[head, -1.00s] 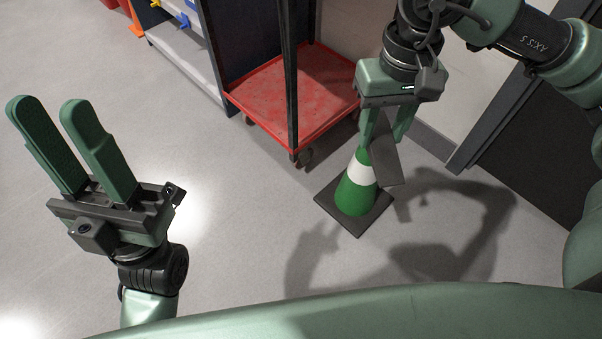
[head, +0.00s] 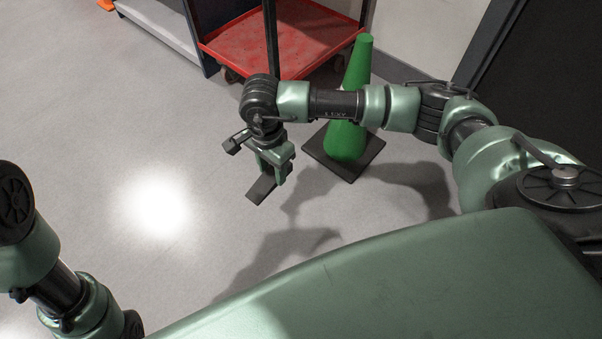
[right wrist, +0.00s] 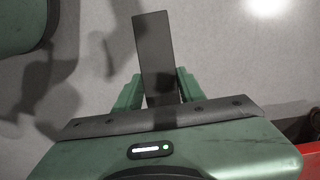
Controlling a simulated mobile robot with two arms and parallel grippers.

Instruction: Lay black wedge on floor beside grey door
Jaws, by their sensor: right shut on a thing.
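The black wedge (head: 261,190) is a flat dark piece between the fingers of my right gripper (head: 273,175), in the middle of the head view. In the right wrist view the wedge (right wrist: 153,50) sticks out lengthwise past the two green fingers of the gripper (right wrist: 160,88), which are shut on it. It appears held above the floor, with the arm's shadow apart from it. The dark grey door (head: 545,90) stands at the upper right of the head view, well away from the wedge. Only links of my left arm show at lower left; its gripper is out of view.
A green cone (head: 347,140) on a black square base stands just right of my right gripper, partly behind my arm. A red cart (head: 285,50) and a grey shelf unit (head: 160,25) stand at the back. The floor (head: 130,130) on the left is clear.

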